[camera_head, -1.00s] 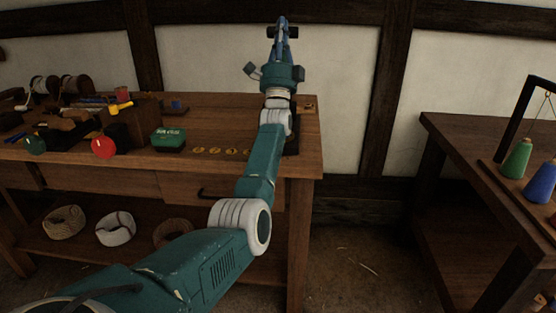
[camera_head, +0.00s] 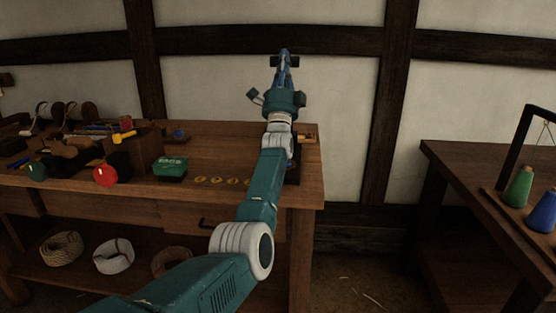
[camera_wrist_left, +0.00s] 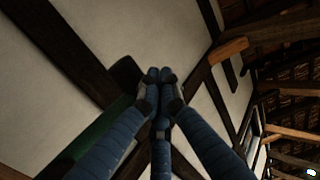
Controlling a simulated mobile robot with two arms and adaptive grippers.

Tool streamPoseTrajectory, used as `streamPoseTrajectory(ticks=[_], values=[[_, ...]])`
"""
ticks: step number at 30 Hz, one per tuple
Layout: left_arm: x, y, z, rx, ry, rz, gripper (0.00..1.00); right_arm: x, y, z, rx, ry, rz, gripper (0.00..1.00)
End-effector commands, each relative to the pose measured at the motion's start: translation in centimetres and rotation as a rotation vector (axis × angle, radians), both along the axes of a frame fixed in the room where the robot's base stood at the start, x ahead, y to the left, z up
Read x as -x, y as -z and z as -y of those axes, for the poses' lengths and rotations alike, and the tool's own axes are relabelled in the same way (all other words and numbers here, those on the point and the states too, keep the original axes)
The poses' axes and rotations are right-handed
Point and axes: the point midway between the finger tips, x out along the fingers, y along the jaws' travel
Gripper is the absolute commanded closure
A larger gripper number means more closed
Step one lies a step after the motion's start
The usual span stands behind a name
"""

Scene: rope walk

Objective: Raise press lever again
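My left gripper (camera_head: 284,56) is raised high above the right end of the workbench, pointing up against the pale wall. A dark crosspiece, apparently the press lever's grip (camera_head: 294,61), sticks out on both sides of its fingertips. In the left wrist view the blue fingers (camera_wrist_left: 160,78) come together at their tips. A dark end (camera_wrist_left: 126,73) and a green bar (camera_wrist_left: 100,138) show behind them, likely parts of the lever. Most of the press is hidden behind my left arm; a dark base (camera_head: 293,173) shows beside it on the bench. My right gripper is out of view.
The workbench (camera_head: 225,150) carries a green box (camera_head: 170,167), several brass discs (camera_head: 217,181), and a red round thing (camera_head: 104,176). Rope coils lie on its lower shelf. A second table (camera_head: 460,160) with green and blue spools stands right, past a floor gap.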

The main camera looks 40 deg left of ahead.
Motion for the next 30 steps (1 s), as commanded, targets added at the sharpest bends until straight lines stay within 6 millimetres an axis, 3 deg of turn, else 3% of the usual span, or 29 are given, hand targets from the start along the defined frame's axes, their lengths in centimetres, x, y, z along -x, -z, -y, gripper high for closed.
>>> streamPoseTrajectory(ticks=[8,21,30], values=[[0.9,1.6,0.8,0.000,0.001,-0.002,1.00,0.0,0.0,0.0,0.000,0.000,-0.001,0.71],[5.6,7.8,3.5,0.005,0.001,-0.006,1.00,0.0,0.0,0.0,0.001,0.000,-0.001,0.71],[6.9,9.0,4.2,0.001,0.000,-0.002,1.00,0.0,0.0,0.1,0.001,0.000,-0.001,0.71]])
